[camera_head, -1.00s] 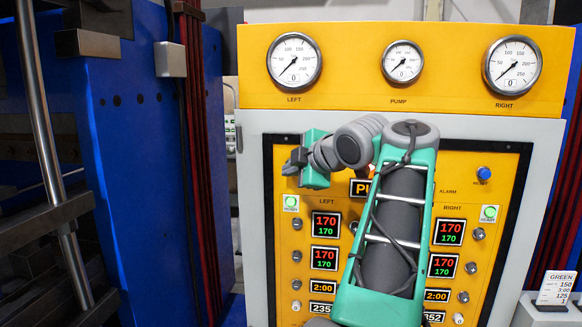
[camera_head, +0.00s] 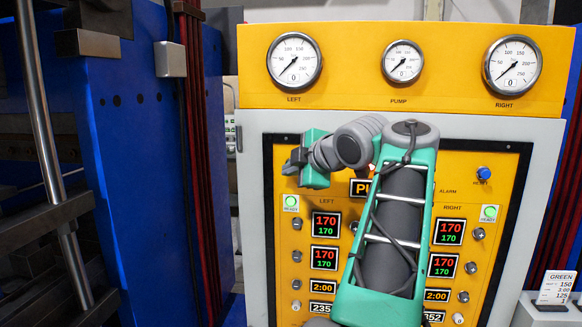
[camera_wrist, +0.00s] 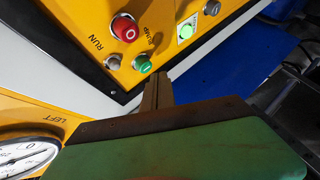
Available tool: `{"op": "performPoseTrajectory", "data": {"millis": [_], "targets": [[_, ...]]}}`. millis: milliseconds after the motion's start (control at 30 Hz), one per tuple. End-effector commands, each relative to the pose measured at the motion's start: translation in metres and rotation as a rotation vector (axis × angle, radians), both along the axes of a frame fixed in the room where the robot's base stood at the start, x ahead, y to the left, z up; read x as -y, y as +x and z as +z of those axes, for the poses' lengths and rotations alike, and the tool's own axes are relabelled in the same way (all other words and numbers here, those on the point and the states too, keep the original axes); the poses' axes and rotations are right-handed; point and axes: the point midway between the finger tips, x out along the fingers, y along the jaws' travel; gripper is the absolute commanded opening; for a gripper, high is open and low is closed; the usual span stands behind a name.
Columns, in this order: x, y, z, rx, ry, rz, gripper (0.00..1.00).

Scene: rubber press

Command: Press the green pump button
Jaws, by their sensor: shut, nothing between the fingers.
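The green pump button (camera_wrist: 142,64) is on the yellow panel in the wrist view, beside a PUMP label and next to a red button (camera_wrist: 124,28). My gripper (camera_wrist: 161,78) is shut and empty, with its tips just below and right of the green button in that view. A gap shows between them in the picture; the depth is hard to tell. In the head view my gripper (camera_head: 294,161) is at the panel's upper left, and the green pump button is not visible there.
A small grey knob (camera_wrist: 113,62) sits by the RUN label. A lit READY lamp (camera_wrist: 187,31) is nearby; it also shows in the head view (camera_head: 291,203). Above the panel are the left gauge (camera_head: 295,60) and others. A blue press frame (camera_head: 150,170) stands at left.

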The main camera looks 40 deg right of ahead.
Motion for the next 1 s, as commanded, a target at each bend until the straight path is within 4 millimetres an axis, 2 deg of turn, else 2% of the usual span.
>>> {"op": "performPoseTrajectory", "data": {"millis": [1000], "targets": [[0.0068,0.0043,0.0002,0.000,0.000,0.000,0.00]]}}
